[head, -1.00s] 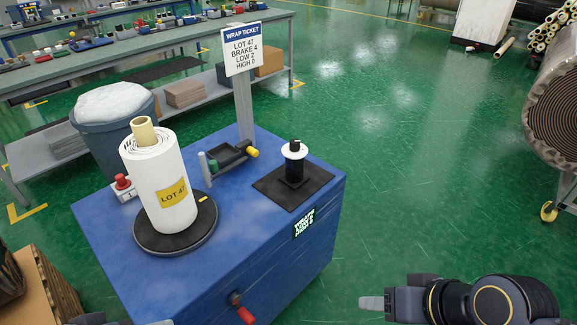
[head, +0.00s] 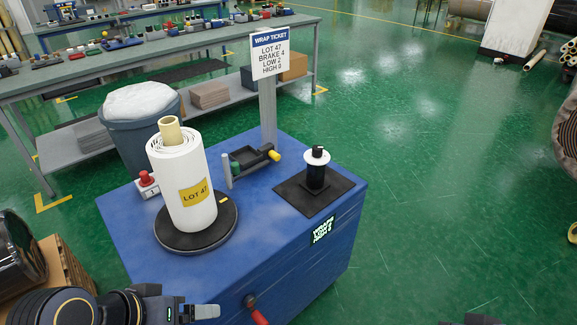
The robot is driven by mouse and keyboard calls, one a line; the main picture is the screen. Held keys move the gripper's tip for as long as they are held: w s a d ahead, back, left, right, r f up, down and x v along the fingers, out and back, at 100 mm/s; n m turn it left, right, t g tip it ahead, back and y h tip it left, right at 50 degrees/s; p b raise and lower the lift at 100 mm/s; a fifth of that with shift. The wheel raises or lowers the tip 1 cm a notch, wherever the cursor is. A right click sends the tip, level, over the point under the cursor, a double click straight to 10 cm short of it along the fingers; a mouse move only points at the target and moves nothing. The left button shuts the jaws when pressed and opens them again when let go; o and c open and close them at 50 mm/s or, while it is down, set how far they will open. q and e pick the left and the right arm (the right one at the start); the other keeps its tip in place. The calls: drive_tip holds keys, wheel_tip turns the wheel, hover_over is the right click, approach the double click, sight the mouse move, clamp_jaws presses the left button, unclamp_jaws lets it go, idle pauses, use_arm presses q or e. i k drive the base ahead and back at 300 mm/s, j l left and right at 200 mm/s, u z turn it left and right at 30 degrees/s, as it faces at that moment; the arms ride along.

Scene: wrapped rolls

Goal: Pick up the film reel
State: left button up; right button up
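The film reel (head: 316,174) appears to be the small black spool with a white disc near its top. It stands upright on a black mat (head: 290,194) at the right of the blue cabinet top. My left gripper (head: 208,312) is at the lower edge of the head view, in front of the cabinet and well away from the reel. It holds nothing that I can see, and its finger gap cannot be made out. Only a dark bit of my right arm shows at the bottom right edge; its fingers are out of view.
A tall white roll marked LOT 47 (head: 180,180) stands on a black turntable (head: 196,238). A small bracket (head: 250,160), a red button (head: 146,178) and a sign post (head: 268,105) are on the cabinet. A red-handled lever (head: 257,314) sticks out in front.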

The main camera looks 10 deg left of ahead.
sight(315, 184)
drive_tip(key=i+l+u, duration=0.15)
drive_tip(key=i+u, duration=0.2)
drive_tip(key=u, duration=0.15)
drive_tip(key=i+l+u, duration=0.25)
drive_tip(key=u, duration=0.2)
